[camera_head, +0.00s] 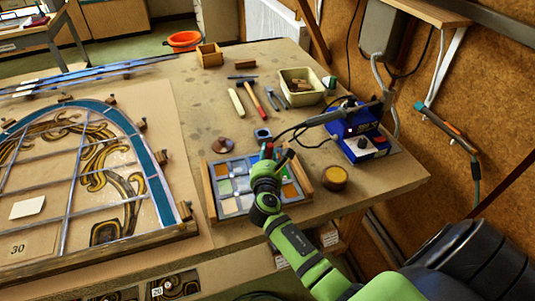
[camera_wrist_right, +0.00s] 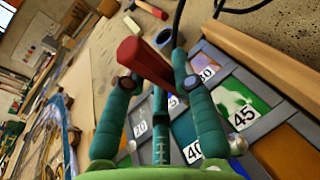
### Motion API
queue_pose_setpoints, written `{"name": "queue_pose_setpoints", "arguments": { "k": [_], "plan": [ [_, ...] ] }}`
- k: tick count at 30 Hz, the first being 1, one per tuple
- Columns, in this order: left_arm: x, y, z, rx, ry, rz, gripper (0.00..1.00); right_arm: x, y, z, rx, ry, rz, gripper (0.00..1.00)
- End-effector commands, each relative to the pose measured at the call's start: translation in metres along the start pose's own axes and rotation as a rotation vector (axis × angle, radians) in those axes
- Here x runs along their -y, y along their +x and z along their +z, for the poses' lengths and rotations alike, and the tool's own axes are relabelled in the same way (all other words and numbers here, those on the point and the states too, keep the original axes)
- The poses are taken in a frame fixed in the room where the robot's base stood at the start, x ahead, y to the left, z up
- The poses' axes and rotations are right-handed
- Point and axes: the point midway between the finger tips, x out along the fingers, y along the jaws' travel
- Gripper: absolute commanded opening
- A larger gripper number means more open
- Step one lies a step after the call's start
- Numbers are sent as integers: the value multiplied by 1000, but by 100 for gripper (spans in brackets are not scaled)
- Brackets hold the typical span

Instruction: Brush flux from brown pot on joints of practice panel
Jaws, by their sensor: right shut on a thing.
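My right gripper (camera_head: 272,160) is over the practice panel (camera_head: 228,207), a small framed panel of coloured squares with grey strips. It is shut on a red tool (camera_wrist_right: 146,60), probably the brush; its red end also shows in the head view (camera_head: 268,150). The bristles cannot be made out. In the wrist view the gripper's teal fingers (camera_wrist_right: 158,75) close around the red piece, with numbered panes of the panel (camera_wrist_right: 272,78) beyond. The brown pot (camera_head: 334,180) with an amber top stands right of the panel, apart from the gripper. My left gripper is not in view.
A blue soldering station (camera_head: 358,130) with an iron and cord stands behind the pot. A large arched leaded window (camera_head: 160,185) fills the left. A small blue holder (camera_head: 262,135), a copper-coloured disc (camera_head: 222,145), hand tools and a cream tub (camera_head: 300,97) lie behind the panel.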

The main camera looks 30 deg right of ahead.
Motion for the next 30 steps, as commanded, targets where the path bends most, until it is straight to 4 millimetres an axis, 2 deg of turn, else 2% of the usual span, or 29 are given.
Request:
{"name": "queue_pose_setpoints", "arguments": {
  "k": [13, 30],
  "plan": [
    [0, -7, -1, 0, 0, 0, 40, 16, 5, 2, -1, -1, -2, 0],
    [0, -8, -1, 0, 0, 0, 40, 7, 2, 0, -2, -1, -1, 0]
  ]
}}
